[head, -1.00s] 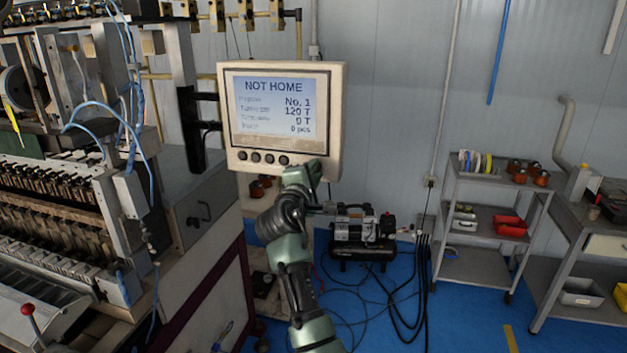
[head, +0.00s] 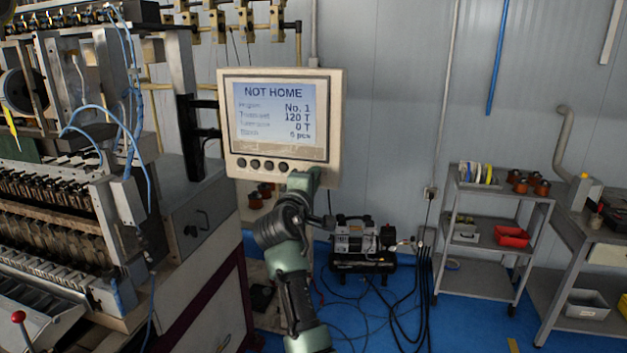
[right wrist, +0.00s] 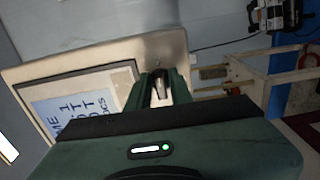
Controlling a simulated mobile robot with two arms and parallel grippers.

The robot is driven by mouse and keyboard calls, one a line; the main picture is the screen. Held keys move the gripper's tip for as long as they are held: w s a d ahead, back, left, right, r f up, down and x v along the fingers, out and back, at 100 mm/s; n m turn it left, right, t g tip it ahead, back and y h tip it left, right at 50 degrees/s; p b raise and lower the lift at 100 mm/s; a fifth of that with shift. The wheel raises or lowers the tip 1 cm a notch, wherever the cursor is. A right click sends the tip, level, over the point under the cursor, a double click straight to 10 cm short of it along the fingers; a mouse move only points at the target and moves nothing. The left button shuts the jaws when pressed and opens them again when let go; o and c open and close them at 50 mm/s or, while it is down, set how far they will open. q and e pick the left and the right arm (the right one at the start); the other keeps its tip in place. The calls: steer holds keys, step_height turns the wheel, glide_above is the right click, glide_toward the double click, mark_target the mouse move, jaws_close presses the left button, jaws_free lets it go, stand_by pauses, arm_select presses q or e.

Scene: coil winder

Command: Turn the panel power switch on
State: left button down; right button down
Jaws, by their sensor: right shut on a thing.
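The control panel (head: 332,110) is a cream box with a lit screen (head: 274,112) reading "NOT HOME" and a row of dark round buttons along its lower edge. My right gripper (head: 305,178) is at the panel's lower right corner. In the right wrist view my right gripper (right wrist: 163,80) is shut on a small metallic lever, the power switch (right wrist: 160,89), standing out from the panel face (right wrist: 90,62). In the head view the gripper hides the switch. I cannot tell which position the switch is in. My left gripper is not in view.
The winding machine (head: 205,222) fills the left side. Behind the panel, a compressor (head: 360,240) stands on the blue floor with black cables beside it. A grey shelf cart (head: 480,270) and a workbench (head: 580,240) stand at the right.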

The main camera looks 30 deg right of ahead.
steer(key=c, duration=1.5)
jaws_free()
steer(key=shift+o, duration=0.2)
steer(key=b+v, duration=0.2)
steer(key=v, duration=0.5)
steer(key=shift+s+a+b, duration=0.25)
steer(key=shift+s+b, duration=0.05)
steer(key=shift+b, duration=0.05)
steer(key=shift+f, duration=0.1)
